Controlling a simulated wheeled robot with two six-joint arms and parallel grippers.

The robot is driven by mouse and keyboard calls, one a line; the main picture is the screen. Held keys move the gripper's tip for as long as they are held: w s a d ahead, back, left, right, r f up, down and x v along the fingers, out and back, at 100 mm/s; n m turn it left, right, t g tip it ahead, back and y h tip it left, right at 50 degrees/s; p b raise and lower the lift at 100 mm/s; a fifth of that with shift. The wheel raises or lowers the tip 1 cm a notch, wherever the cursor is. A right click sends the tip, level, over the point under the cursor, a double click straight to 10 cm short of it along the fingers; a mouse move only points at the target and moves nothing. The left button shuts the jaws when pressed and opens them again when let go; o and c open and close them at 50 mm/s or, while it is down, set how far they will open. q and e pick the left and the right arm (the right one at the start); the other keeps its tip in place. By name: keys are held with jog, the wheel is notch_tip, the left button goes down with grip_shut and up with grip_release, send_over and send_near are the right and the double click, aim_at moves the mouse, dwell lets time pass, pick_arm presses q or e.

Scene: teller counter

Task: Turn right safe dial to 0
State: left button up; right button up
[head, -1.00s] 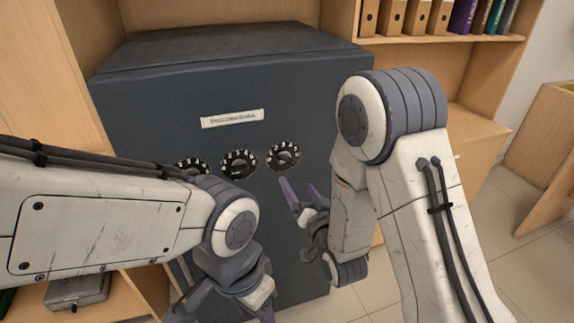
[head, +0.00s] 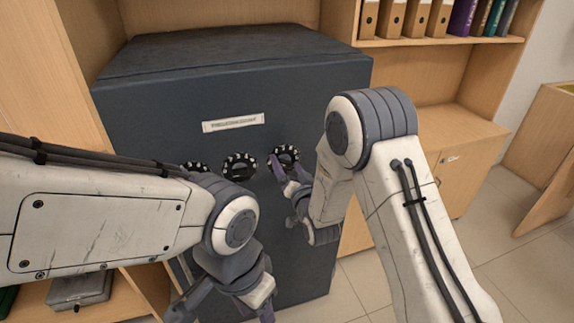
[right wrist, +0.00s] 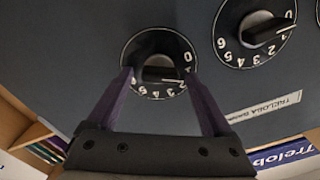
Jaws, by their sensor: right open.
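The right safe dial (head: 285,154) is a black round dial with white numbers on the front of the dark grey safe (head: 215,90). In the right wrist view, this dial (right wrist: 158,52) has a dark knob with a white pointer line toward the low numbers; the exact mark is hard to read. My right gripper (head: 288,170) is open in front of the dial. In the right wrist view its purple fingers (right wrist: 158,78) stand on either side of the knob, and contact cannot be told.
The middle dial (head: 239,166) is close beside the right one. The left dial (head: 194,167) is partly behind my left arm. A white label (head: 233,123) is above the dials. Wooden shelves with binders (head: 415,18) stand behind on the right. The floor to the right is clear.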

jog(key=shift+c, duration=0.3)
grip_shut()
jog(key=shift+f+n+b, duration=0.15)
jog(key=shift+n+b, duration=1.25)
jog(key=shift+b, duration=0.05)
jog(key=shift+a+n+b, duration=0.1)
jog(key=shift+n+b, duration=1.1)
jog(key=shift+n, duration=0.4)
jog(key=shift+o, duration=0.3)
grip_release()
jog(key=shift+s, duration=0.2)
